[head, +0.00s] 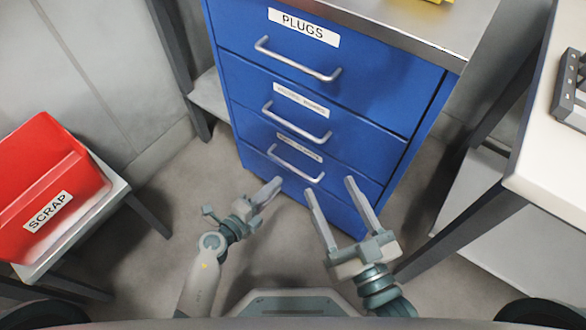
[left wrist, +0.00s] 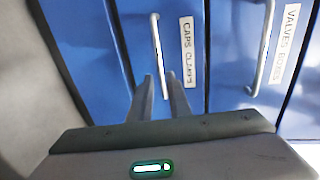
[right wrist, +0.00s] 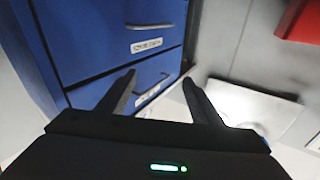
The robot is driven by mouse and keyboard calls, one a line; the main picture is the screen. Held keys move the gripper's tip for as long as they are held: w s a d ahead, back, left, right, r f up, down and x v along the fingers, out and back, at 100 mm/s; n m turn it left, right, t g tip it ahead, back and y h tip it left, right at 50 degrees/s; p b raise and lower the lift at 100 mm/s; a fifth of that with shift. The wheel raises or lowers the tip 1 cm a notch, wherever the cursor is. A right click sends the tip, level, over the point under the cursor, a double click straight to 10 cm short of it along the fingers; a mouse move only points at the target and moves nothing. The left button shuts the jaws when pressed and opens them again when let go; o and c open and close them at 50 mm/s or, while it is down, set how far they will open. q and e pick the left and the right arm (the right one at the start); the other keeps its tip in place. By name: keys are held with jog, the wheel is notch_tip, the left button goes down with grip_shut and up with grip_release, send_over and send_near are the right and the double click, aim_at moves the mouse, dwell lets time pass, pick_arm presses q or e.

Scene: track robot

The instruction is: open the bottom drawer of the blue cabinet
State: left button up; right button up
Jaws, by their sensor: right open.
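The blue cabinet (head: 300,95) shows three handled drawers. The lowest visible drawer has a bar handle (head: 295,164) under a label that reads CAPS CLAMPS (left wrist: 187,52) in the left wrist view. This drawer looks shut. My left gripper (head: 272,188) is just in front of the drawer, below the handle in the head view. Its fingers are slightly apart, with the handle (left wrist: 157,45) lined up between their tips in the left wrist view; contact does not show. My right gripper (head: 329,187) is open and empty, in front of the cabinet's lower right side.
A red SCRAP bin (head: 50,180) sits on a stand at the left. A white-topped table (head: 545,165) is at the right. The PLUGS drawer (head: 350,82) is at the top, under a metal top (head: 420,25). Grey floor (head: 180,180) is clear between bin and cabinet.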

aim_at(293, 167)
pick_arm(q)
jog(key=shift+b+x, duration=1.15)
jog(key=shift+x, duration=3.8)
pick_arm(e)
jog(key=s+r+t+y, duration=0.1)
jog(key=s+r+t, duration=0.2)
jog(key=r+t, duration=0.2)
jog(key=shift+s+r+y, duration=0.3)
jog(key=shift+s+r, duration=0.1)
jog(key=shift+r, duration=1.2)
pick_arm(q)
jog(key=shift+c, duration=0.7)
grip_shut()
